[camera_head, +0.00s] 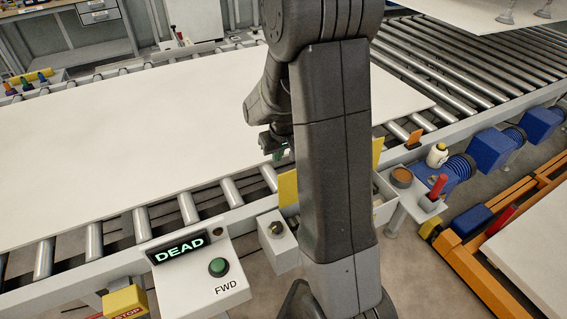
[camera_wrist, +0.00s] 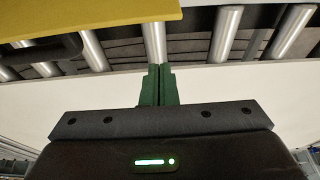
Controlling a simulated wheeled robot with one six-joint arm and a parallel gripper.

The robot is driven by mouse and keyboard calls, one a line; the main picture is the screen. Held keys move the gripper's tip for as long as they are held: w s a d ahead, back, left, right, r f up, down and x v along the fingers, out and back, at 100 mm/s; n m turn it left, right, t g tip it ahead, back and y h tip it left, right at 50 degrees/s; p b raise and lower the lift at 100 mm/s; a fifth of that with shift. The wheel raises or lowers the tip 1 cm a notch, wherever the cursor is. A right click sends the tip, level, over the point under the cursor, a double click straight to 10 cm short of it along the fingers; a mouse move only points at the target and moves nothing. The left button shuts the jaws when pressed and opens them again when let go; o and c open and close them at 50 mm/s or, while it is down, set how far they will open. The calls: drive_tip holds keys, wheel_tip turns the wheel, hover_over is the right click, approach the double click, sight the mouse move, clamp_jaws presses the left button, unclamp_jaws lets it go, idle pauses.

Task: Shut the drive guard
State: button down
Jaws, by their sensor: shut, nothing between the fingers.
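A yellow panel, which looks like the drive guard (camera_head: 288,188), stands at the near edge of the roller conveyor. My arm hides its middle, and a second yellow part (camera_head: 377,152) shows to the right of the arm. In the wrist view the yellow panel (camera_wrist: 95,20) fills the upper left, with a dark bar, perhaps its handle, under its edge at the left. I cannot tell how far open it stands. My gripper (camera_head: 277,155) is over the white board, beyond the panel. In the wrist view its green fingers (camera_wrist: 157,85) are together and empty, apart from the panel.
A large white board (camera_head: 130,140) lies on the rollers. In front are a control box (camera_head: 195,275) reading DEAD with a green FWD button, and a yellow STOP box (camera_head: 126,302). A tray with a red-handled item (camera_head: 437,188) and blue motors (camera_head: 493,146) stand right.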

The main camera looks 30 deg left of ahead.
drive_tip(key=s+d, duration=0.1)
drive_tip(key=s+d+f+p, duration=0.1)
drive_tip(key=shift+d+f, duration=0.1)
drive_tip(key=shift+d, duration=0.3)
drive_tip(key=shift+s, duration=0.1)
